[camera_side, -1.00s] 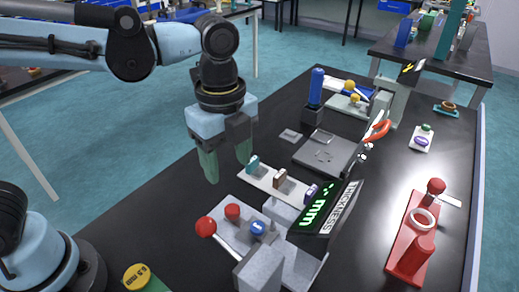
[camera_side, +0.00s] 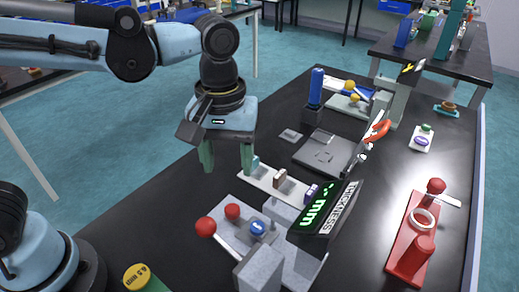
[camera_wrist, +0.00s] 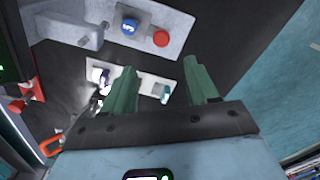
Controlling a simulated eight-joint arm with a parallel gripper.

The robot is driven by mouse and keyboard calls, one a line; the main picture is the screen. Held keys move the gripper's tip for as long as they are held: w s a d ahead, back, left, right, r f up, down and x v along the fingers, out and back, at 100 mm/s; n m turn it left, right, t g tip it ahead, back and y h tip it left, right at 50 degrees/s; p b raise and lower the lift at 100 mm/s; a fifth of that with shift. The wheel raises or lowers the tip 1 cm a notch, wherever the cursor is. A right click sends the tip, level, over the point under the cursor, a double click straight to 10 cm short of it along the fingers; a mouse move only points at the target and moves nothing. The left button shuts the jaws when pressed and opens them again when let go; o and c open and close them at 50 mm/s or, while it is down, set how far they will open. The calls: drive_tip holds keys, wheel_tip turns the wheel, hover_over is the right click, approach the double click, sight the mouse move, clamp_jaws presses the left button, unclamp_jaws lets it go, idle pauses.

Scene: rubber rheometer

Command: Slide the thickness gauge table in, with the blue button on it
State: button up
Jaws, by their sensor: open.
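The thickness gauge is grey, with a black display (camera_side: 322,216) showing green digits. Its grey table (camera_side: 229,237) sticks out to the left of the gauge body. On it are a blue button (camera_side: 258,228) and a red knob (camera_side: 232,211); a red ball handle (camera_side: 206,227) is at its left end. In the wrist view the blue button (camera_wrist: 129,27) and red knob (camera_wrist: 160,38) are at the top. My gripper (camera_side: 227,168) is open and empty, fingers down, behind the table and near the left end of a white strip. In the wrist view its green fingers (camera_wrist: 162,82) are spread apart.
The white strip (camera_side: 262,183) carries several small coloured blocks, close to my fingers. Beyond it are a dark flat plate (camera_side: 325,152) and a blue upright cylinder (camera_side: 316,86). A red stand (camera_side: 413,240) is at right.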

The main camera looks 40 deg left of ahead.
sight(233, 209)
drive_tip(key=shift+f+n, duration=2.3)
drive_tip(key=shift+f, duration=0.75)
drive_tip(key=shift+f+n, duration=2.3)
drive_tip(key=shift+f, duration=0.7)
clamp_jaws()
